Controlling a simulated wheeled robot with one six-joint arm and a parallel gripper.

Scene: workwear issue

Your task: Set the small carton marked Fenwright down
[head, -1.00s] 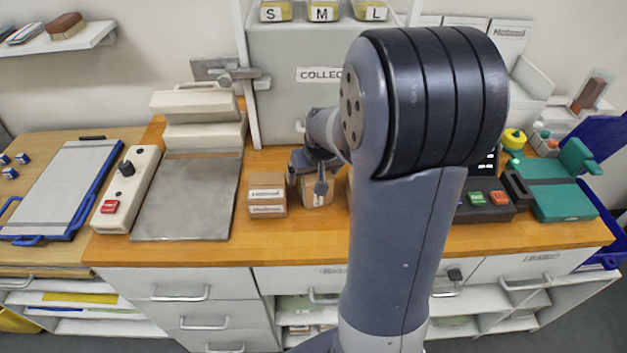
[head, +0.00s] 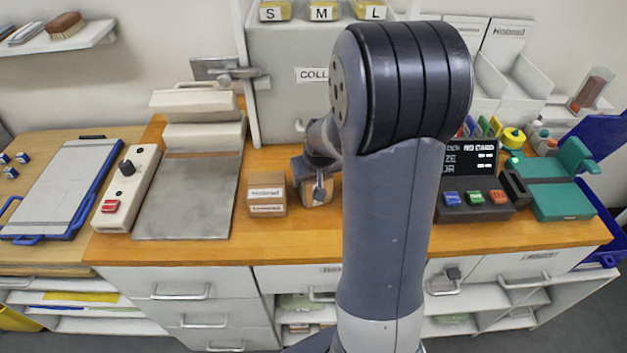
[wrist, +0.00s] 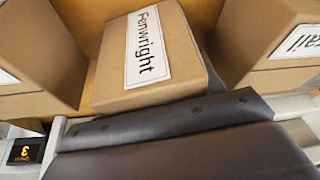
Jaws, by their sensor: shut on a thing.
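The small Fenwright carton (wrist: 140,60), brown cardboard with a white label, shows in the middle of the wrist view. My gripper (head: 317,180) is shut on it, and a dark finger (wrist: 180,125) crosses the lower part of the wrist view in front of it. In the head view the held carton (head: 313,197) is at the wooden counter (head: 215,249), right of another brown carton (head: 267,205). It looks slightly tilted there. I cannot tell whether its underside touches the counter.
In the wrist view, brown cartons stand close on the left (wrist: 35,60) and right (wrist: 250,35). My arm hides the counter right of the held carton. A grey plate (head: 190,195) lies at left; a button console (head: 475,213) stands at right.

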